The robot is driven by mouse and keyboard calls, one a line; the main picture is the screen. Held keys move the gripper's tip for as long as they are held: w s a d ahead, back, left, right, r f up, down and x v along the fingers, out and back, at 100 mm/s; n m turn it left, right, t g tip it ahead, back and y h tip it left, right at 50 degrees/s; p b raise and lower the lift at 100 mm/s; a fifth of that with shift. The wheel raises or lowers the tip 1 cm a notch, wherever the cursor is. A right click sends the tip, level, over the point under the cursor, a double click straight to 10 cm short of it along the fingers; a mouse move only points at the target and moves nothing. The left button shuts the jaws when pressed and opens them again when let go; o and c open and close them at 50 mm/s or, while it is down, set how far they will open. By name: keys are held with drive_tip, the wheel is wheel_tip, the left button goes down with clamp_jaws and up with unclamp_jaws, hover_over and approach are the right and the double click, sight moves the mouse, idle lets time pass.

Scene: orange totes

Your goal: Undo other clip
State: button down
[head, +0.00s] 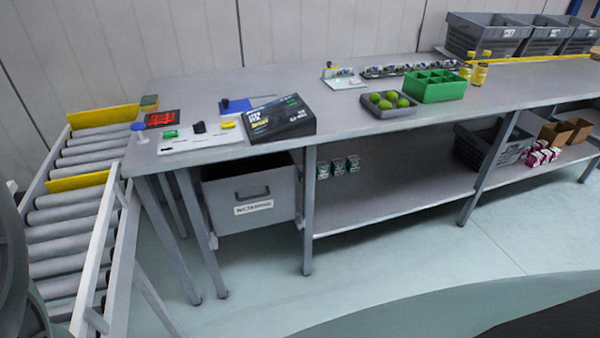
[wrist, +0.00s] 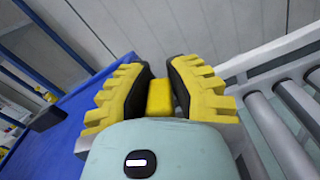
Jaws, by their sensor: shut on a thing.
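In the wrist view my gripper (wrist: 160,90) has two ribbed yellow fingers with black inner pads. It is shut on a small yellow block (wrist: 160,98), which fills the gap between the pads. I cannot tell whether this block is the clip, or whether it is fixed to anything behind it. No other clip can be made out for sure in either view. My gripper does not show in the head view.
A blue surface (wrist: 70,112) lies left. In the head view a roller conveyor (head: 65,238) with yellow crossbars (head: 104,115) adjoins a grey workbench (head: 340,125). Open floor lies in front.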

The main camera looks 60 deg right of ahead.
drive_tip(key=n, duration=0.2)
drive_tip(key=r+n, duration=0.1)
drive_tip(key=s+r+n, duration=0.1)
drive_tip(key=n, duration=0.1)
drive_tip(key=shift+a+n+b, duration=0.3)
drive_tip(key=shift+a+b, duration=0.05)
drive_tip(key=shift+b, duration=0.05)
drive_tip(key=shift+s+a+r+n+b, duration=0.15)
drive_tip(key=shift+s+r+n+b, duration=0.1)
drive_tip(key=shift+n, duration=0.6)
drive_tip(key=shift+s+a+r+n+b, duration=0.15)
drive_tip(key=shift+a+r+n, duration=0.1)
drive_tip(key=shift+n, duration=0.55)
drive_tip(key=shift+s+a+r+n+b, duration=0.15)
drive_tip(key=shift+s+r+n, duration=0.1)
drive_tip(key=shift+n, duration=0.6)
drive_tip(key=c, duration=0.9)
unclamp_jaws()
drive_tip(key=shift+o, duration=0.2)
drive_tip(key=shift+w+d, duration=0.1)
